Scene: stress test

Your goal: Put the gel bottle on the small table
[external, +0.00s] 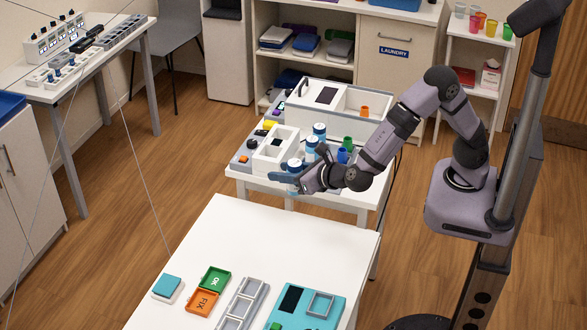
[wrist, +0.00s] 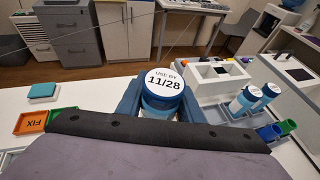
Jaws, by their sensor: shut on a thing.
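A blue-and-white bottle with a white cap (wrist: 162,83) reading "USE BY 11/28" is between the fingers of my gripper (wrist: 160,104). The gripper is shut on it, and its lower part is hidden. In the external view my gripper (external: 296,178) holds this bottle (external: 294,164) upright at the front edge of the smaller white table (external: 330,192). I cannot tell whether its base touches anything. Two similar bottles (external: 319,131) (external: 311,145) stand on that table, and they show in the wrist view (wrist: 242,102) (wrist: 264,96). No word "gel" is readable.
A larger white table (external: 285,240) stands in front, its far part clear. It carries green (external: 215,278) and orange (external: 202,302) trays, a teal block (external: 168,287) and a teal case (external: 325,305). White bins (external: 275,150) and blue (external: 343,155) and green (external: 348,142) cups crowd the smaller table.

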